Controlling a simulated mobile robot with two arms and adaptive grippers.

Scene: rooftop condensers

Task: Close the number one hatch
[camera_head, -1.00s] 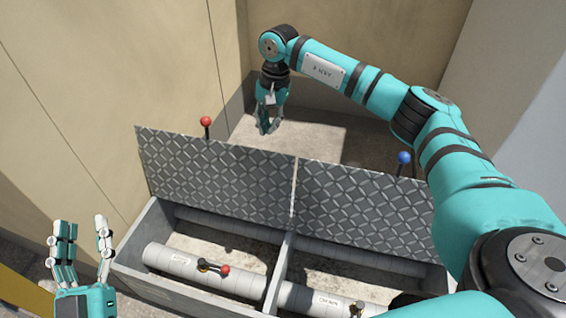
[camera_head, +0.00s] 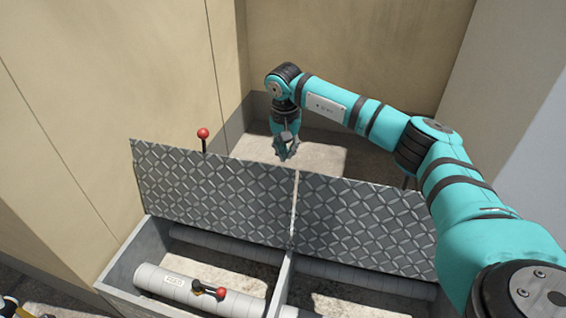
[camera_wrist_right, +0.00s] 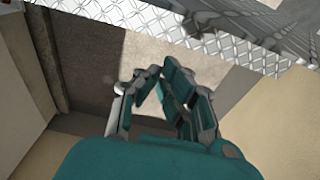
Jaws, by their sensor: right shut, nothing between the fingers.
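Two diamond-plate lids stand raised on a grey two-bay trough (camera_head: 118,262): the left lid (camera_head: 210,195) and the right lid (camera_head: 365,230). I cannot read which one is number one. A red ball knob (camera_head: 203,132) shows above the left lid's top edge. My right gripper (camera_head: 287,152) is shut and empty, just behind the raised lids near the gap between them. In the right wrist view its fingers (camera_wrist_right: 160,78) point toward the floor and a bright lid edge (camera_wrist_right: 205,38). My left gripper is out of view.
A pipe with a red-knobbed lever (camera_head: 221,292) lies in the trough's left bay. Tan walls (camera_head: 340,50) close the back and left. Bare floor (camera_head: 255,145) lies behind the lids. My right arm covers the right side.

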